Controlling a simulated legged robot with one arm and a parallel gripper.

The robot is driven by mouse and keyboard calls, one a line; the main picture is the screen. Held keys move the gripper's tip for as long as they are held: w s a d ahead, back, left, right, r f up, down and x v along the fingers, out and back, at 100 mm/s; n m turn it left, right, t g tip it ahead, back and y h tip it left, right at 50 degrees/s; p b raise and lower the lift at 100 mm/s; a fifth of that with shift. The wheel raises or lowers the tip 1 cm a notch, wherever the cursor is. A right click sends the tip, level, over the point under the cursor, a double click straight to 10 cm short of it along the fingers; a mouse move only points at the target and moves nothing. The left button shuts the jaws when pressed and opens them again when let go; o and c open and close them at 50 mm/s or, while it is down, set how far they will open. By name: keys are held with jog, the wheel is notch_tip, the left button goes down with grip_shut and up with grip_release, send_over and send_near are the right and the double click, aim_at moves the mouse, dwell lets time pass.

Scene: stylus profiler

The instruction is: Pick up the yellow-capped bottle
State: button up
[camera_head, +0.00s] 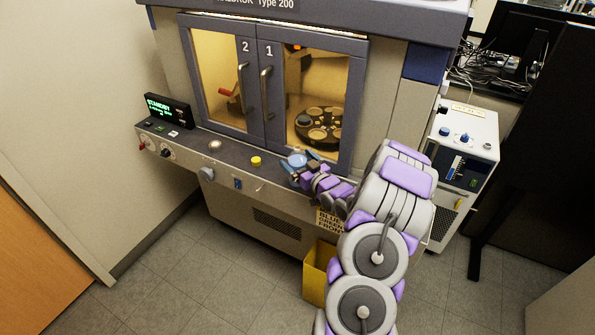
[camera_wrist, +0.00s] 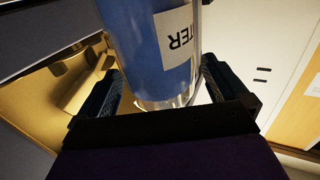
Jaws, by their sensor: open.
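My gripper (camera_head: 303,165) is at the front ledge of the machine, right of centre, with its jaws open. A round blue-topped object (camera_head: 296,159) is at its fingertips in the head view. In the wrist view, a blue cylinder (camera_wrist: 150,50) with a white label reading "TER" stands between the two open fingers (camera_wrist: 162,95); its cap is out of view. I cannot tell whether the fingers touch it. A small round yellow-topped thing (camera_head: 256,161) is on the ledge, left of my gripper and apart from it. Its body below the yellow top is hard to make out.
The ledge (camera_head: 232,168) carries a silvery round button (camera_head: 215,145) and a standby display (camera_head: 168,112). Glass doors (camera_head: 268,85) marked 2 and 1 rise behind it. A yellow bin (camera_head: 315,275) stands on the floor below. A white control box (camera_head: 462,150) is to the right.

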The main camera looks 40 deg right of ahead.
aim_at(300, 152)
jog(key=shift+w, duration=0.4)
jog(key=c, duration=1.5)
jog(key=shift+c, duration=0.2)
jog(key=shift+r, duration=0.1)
jog(key=shift+d+r, duration=0.1)
jog(key=shift+r, duration=0.35)
notch_tip(300, 152, up, 3)
jog(key=shift+s+r+p, duration=0.1)
jog(key=shift+s+p, duration=0.05)
jog(key=shift+p, duration=0.7)
jog(key=s+a+p, duration=0.1)
jog(key=s+p, duration=0.1)
jog(key=s, duration=1.3)
jog(key=shift+s+a+r, duration=0.15)
jog(key=shift+s+r, duration=0.2)
jog(key=shift+r, duration=0.1)
